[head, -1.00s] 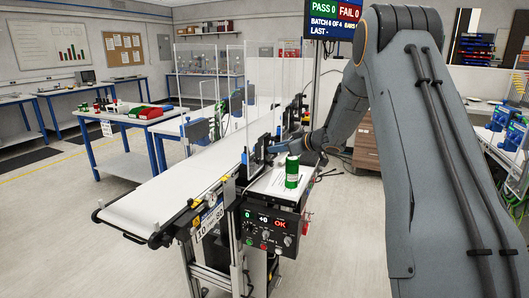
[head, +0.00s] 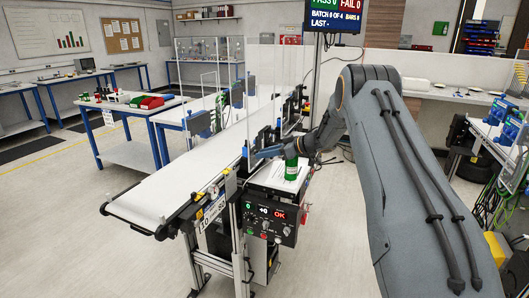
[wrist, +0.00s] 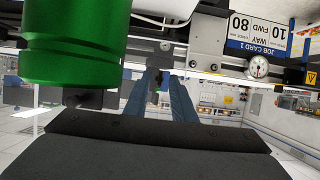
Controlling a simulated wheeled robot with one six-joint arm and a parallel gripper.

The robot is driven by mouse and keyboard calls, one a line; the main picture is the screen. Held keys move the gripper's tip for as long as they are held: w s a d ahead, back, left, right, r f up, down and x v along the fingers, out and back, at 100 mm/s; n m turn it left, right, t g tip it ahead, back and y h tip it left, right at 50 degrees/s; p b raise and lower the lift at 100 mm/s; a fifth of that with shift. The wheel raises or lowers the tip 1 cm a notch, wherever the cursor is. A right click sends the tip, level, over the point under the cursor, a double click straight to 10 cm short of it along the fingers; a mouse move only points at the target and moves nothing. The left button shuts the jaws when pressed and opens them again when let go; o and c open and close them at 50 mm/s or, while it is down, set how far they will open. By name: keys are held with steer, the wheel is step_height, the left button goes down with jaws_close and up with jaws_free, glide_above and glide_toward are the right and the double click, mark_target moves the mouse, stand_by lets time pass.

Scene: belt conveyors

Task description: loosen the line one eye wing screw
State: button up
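My gripper (head: 262,154) is at the near side of the belt conveyor, beside the sensor posts, left of a green can (head: 291,166). In the wrist view, the two blue-grey fingers of my gripper (wrist: 161,77) stand apart. A small dark part (wrist: 157,83) shows in the gap between their tips; it may be the eye's wing screw, but its shape is too small to tell. I cannot tell whether the fingers touch it. The green can also fills the upper left of the wrist view (wrist: 75,42), close to my gripper.
The white belt (head: 165,187) runs past clear guard panels (head: 262,75). The job card (wrist: 258,38) and a round dial (wrist: 258,67) are right of the fingers in the wrist view. Open floor lies in front.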

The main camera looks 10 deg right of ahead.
steer(key=shift+w+a, duration=0.15)
jaws_close()
stand_by(0.4)
steer(key=n+t+b, duration=0.2)
steer(key=n+b, duration=0.3)
steer(key=b, duration=0.3)
steer(key=n+t+b, duration=0.3)
steer(key=n+b, duration=0.2)
steer(key=b, duration=0.4)
steer(key=f+n+t+h+b, duration=0.1)
steer(key=n+t+b, duration=0.2)
steer(key=b, duration=0.6)
steer(key=shift+s+a+n, duration=0.35)
steer(key=shift+s+n, duration=0.05)
steer(key=shift+n, duration=0.6)
steer(key=shift+r+n+b, duration=0.1)
steer(key=shift+n+b, duration=0.2)
steer(key=shift+b, duration=0.25)
